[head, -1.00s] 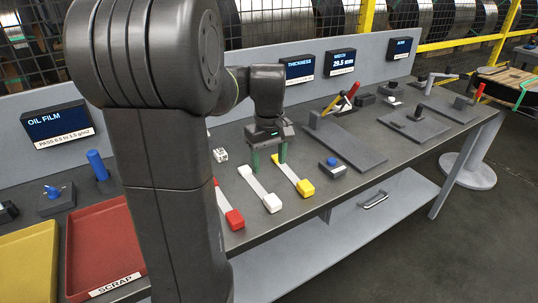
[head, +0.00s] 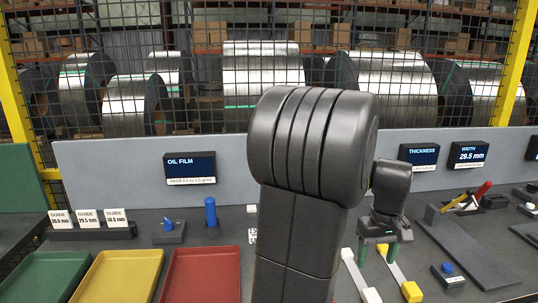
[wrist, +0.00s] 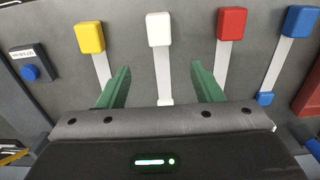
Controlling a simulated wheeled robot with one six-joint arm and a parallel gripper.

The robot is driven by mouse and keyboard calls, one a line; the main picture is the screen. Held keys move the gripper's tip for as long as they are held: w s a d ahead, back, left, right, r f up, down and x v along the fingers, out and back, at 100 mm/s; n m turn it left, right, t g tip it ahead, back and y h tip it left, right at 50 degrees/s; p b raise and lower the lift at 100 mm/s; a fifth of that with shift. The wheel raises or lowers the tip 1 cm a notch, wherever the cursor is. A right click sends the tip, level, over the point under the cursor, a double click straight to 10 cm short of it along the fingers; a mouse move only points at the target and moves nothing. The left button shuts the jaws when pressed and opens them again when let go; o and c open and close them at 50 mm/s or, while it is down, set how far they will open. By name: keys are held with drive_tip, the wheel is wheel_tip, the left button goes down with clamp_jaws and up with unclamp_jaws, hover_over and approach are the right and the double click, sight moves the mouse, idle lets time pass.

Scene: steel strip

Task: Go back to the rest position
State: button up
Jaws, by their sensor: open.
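My gripper (head: 379,252) is open and empty, its two green fingers pointing down above the bench near the white and yellow-ended strips. In the wrist view, the fingers (wrist: 163,85) are spread on either side of the strip with the white block (wrist: 159,29). The strip with the yellow block (wrist: 90,37) lies to the left; the ones with red (wrist: 231,24) and blue (wrist: 301,21) blocks lie to the right. In the head view, the white block (head: 371,296) and yellow block (head: 411,291) show at the bottom; my arm hides the bench behind it.
Green (head: 42,280), yellow (head: 117,278) and red (head: 201,276) trays lie at the left. A blue cylinder (head: 211,211) and small guide signs (head: 87,217) stand behind them. The backboard (head: 110,170) closes the bench's rear. A blue-button box (head: 447,274) sits to the right.

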sight(369, 288)
wheel_tip(369, 288, down, 11)
drive_tip(key=shift+f, duration=0.1)
drive_tip(key=shift+r, duration=0.35)
idle(0.3)
